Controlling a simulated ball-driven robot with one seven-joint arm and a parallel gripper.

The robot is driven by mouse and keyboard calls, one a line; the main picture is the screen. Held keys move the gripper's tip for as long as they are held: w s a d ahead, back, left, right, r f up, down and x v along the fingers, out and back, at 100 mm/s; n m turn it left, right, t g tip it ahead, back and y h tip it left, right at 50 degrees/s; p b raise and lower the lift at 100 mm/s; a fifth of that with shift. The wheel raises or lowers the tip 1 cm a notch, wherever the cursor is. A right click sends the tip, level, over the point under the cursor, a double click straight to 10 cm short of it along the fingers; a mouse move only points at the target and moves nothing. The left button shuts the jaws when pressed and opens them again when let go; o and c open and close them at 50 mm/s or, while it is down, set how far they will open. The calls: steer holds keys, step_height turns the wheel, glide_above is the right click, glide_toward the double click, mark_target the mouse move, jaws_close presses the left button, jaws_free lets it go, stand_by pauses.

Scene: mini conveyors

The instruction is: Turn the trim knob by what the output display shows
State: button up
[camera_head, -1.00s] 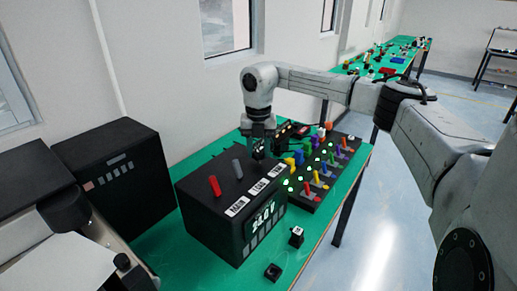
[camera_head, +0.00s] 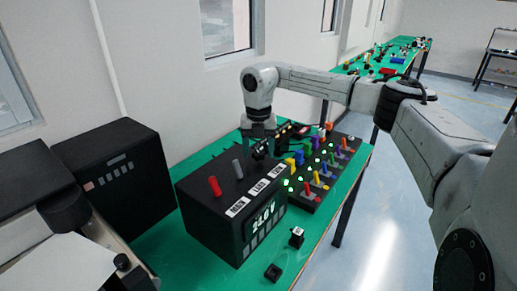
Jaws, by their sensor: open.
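A black control box (camera_head: 205,220) stands on the green table. Its front display (camera_head: 263,226) glows with pale letters that look like "SLOW", but I cannot read them surely. On its top are a red lever (camera_head: 214,186), a grey lever (camera_head: 238,169) and a dark knob (camera_head: 260,153), each behind a white label (camera_head: 258,189). The labels are too small to read surely, so I cannot confirm which control is the trim knob. My gripper (camera_head: 261,146) points down, open, at the dark knob. Its fingers partly hide the knob, and I cannot tell whether they touch it.
A panel (camera_head: 318,190) with coloured levers and green lights sits right of the box. Small black blocks (camera_head: 296,237) lie near the table's front edge. A second black box (camera_head: 110,170) stands at left. Green table (camera_head: 190,248) is bare left of the control box.

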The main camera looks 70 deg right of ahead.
mark_target(259, 153)
steer(key=shift+r, duration=0.1)
step_height(259, 153, up, 11)
steer(key=b, duration=0.1)
steer(key=shift+f+b, duration=0.2)
steer(key=shift+b, duration=0.2)
steer(key=shift+s, duration=0.1)
stand_by(0.4)
